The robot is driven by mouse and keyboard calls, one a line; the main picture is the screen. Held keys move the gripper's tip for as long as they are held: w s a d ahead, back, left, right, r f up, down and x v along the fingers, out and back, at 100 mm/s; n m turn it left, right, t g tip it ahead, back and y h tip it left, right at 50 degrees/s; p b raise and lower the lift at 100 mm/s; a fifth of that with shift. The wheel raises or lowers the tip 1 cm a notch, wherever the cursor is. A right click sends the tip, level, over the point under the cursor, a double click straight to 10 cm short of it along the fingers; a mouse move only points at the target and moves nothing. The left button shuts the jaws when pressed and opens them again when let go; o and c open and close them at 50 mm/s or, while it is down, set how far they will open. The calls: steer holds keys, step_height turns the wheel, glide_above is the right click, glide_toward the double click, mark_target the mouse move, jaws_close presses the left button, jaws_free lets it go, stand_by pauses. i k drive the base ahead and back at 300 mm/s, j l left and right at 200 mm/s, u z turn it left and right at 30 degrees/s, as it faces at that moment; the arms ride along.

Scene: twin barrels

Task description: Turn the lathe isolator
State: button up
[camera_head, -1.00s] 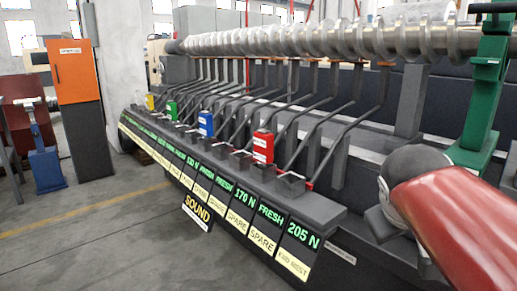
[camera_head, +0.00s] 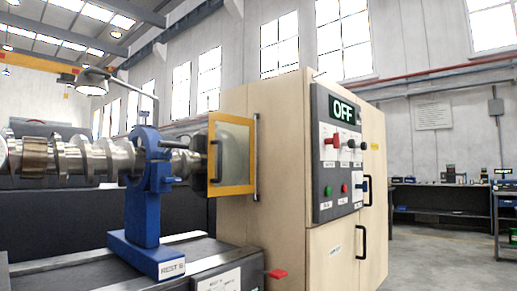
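The lathe's beige headstock cabinet (camera_head: 288,150) stands right of centre. A dark control panel (camera_head: 323,175) on it carries a display (camera_head: 343,110) reading OFF. Below the display are a red handle (camera_head: 335,140) and dark knobs (camera_head: 364,145). A small white-and-blue box with a dark handle (camera_head: 366,187) sits at the panel's right edge. The labels are too small to read, so I cannot tell which control is the isolator. My gripper is not in view.
A yellow-framed guard (camera_head: 213,155) is at the cabinet's left. A blue rest (camera_head: 147,205) supports the crankshaft (camera_head: 75,160).

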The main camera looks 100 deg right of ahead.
mark_target(335, 141)
steer(key=z, duration=3.95)
steer(key=i+l, duration=0.4)
steer(key=i+u, duration=0.05)
steer(key=i, duration=0.05)
